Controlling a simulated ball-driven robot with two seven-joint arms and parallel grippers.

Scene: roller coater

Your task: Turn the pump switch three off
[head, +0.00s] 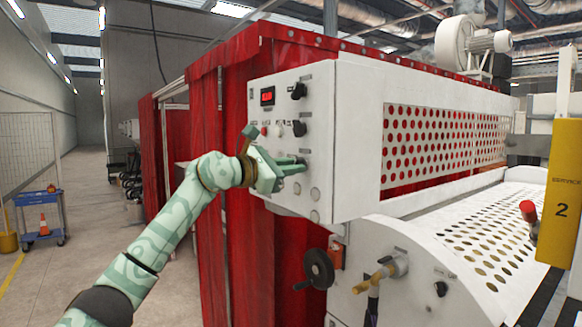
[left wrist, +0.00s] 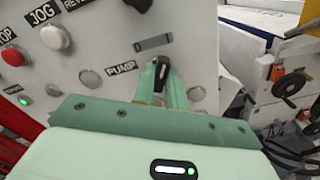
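The white control panel (head: 325,150) of the roller coater carries several knobs and buttons. My left gripper (head: 296,165) is at its lower middle in the head view. The left wrist view shows a black switch (left wrist: 162,70) just right of the label "PUMP" (left wrist: 122,67). The two green fingers (left wrist: 163,88) stand close together on either side of this switch and appear shut on it. The fingers hide its lower part, and no number three can be read. My right gripper is in neither view.
A handwheel (head: 319,268) and a brass-coloured valve (head: 382,275) stick out below the panel. A red curtain (head: 215,190) hangs left of it. A yellow post (head: 562,195) stands at the right. The aisle (head: 90,220) at the left has open floor.

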